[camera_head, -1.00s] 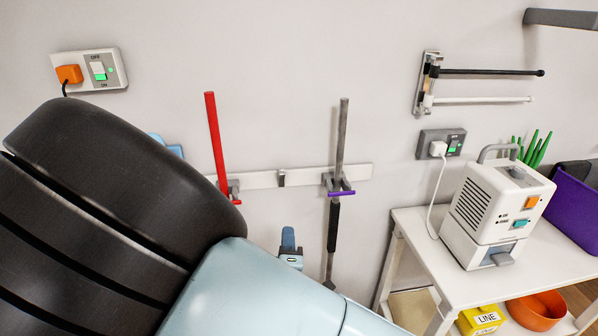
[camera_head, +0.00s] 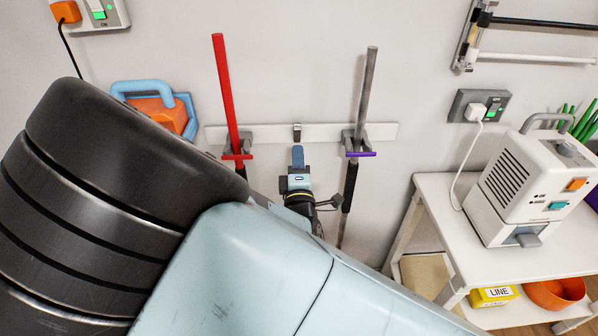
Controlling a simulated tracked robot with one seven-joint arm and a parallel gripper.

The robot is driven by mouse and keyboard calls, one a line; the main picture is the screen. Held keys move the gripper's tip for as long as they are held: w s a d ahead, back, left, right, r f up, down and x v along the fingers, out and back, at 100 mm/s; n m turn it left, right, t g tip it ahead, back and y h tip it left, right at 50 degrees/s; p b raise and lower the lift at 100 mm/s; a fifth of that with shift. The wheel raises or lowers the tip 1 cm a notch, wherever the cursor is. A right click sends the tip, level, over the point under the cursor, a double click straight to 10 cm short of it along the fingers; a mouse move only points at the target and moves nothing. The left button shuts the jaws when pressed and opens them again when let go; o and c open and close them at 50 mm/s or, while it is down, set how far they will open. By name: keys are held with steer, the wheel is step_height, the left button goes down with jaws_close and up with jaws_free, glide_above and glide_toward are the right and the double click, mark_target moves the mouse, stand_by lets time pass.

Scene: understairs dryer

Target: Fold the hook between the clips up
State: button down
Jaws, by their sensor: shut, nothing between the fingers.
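The hook (camera_head: 297,132) is a small dark metal piece on the white wall rail (camera_head: 268,134), between two clips. The left clip (camera_head: 238,150) has a red bar and holds a red pole (camera_head: 225,88). The right clip (camera_head: 359,148) has a purple bar and holds a grey pole (camera_head: 367,92). My gripper (camera_head: 298,154) is just below the hook in the picture, its light blue fingers shut with nothing between them. I cannot tell whether the fingertip touches the hook. My arm hides the lower part of the red pole.
A blue-handled orange item (camera_head: 160,108) hangs on the wall at left. A wall socket (camera_head: 480,107) and a white table (camera_head: 440,200) with a white machine (camera_head: 518,185) are at right. A yellow LINE box (camera_head: 492,296) and orange bowl (camera_head: 553,292) sit below.

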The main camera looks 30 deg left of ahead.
mark_target(296, 131)
steer(key=shift+x, duration=2.6)
